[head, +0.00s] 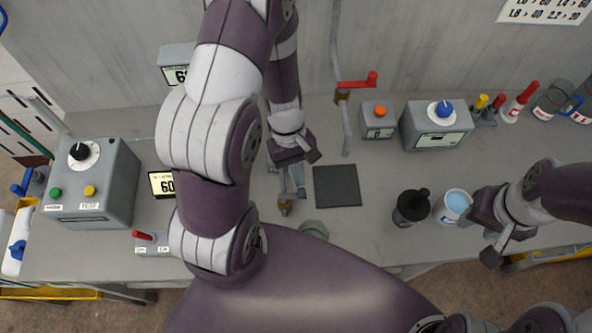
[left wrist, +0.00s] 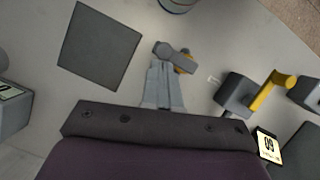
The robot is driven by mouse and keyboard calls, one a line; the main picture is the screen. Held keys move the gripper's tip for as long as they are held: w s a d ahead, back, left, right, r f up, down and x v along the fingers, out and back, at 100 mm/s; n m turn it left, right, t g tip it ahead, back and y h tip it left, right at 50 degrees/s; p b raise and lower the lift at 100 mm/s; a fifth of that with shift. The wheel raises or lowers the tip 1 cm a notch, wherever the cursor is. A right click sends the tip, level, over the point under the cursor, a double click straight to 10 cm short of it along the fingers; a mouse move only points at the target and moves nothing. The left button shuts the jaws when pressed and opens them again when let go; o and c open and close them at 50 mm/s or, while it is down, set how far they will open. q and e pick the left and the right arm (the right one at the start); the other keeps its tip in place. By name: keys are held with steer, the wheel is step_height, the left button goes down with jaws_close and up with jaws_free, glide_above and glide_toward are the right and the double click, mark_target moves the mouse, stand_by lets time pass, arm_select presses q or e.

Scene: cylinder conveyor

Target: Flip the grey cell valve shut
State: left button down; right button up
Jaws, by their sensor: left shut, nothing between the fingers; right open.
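The grey cell valve (left wrist: 181,58) has a short grey lever on a brass-coloured body. In the left wrist view it lies just beyond my left fingertips, with the lever slanting across the body. In the head view its brass body (head: 285,207) shows just below the fingers, and the lever is hard to make out. My left gripper (head: 294,191) is shut and empty, with its fingertips (left wrist: 161,68) close to the lever; I cannot tell whether they touch. My right gripper (head: 477,240) is open at the right, near a white cup.
A dark square mat (head: 337,186) lies right of the valve. A black mug (head: 411,207) and the white cup (head: 455,206) stand further right. A red-handled pipe valve (head: 358,84) is behind.

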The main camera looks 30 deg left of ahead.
mark_target(303, 193)
arm_select(q)
steer(key=shift+s+d+m, duration=0.1)
steer(key=shift+m, duration=0.3)
steer(key=m, duration=0.1)
steer(key=d+m+y+p, duration=0.1)
steer(key=s+m+g+p, duration=0.1)
steer(key=m, duration=0.1)
steer(key=shift+d+r+y, duration=0.1)
steer(key=shift+d+y, duration=0.15)
steer(key=shift+y, duration=0.05)
steer(key=m+p, duration=0.1)
steer(key=m, duration=0.1)
steer(key=s+d+m+y+p, duration=0.1)
steer(key=m, duration=0.1)
steer(key=shift+s+m+g+y, duration=0.15)
steer(key=shift+m+g+y, duration=0.15)
steer(key=shift+m, duration=0.1)
steer(key=s+m, duration=0.1)
steer(key=m, duration=0.1)
steer(key=s+m+y+p, duration=0.1)
steer(key=m, duration=0.1)
steer(key=s+m+y, duration=0.1)
steer(key=m, duration=0.1)
steer(key=shift+d+m+p, duration=0.1)
steer(key=shift+m+p, duration=0.2)
steer(key=shift+s, duration=0.1)
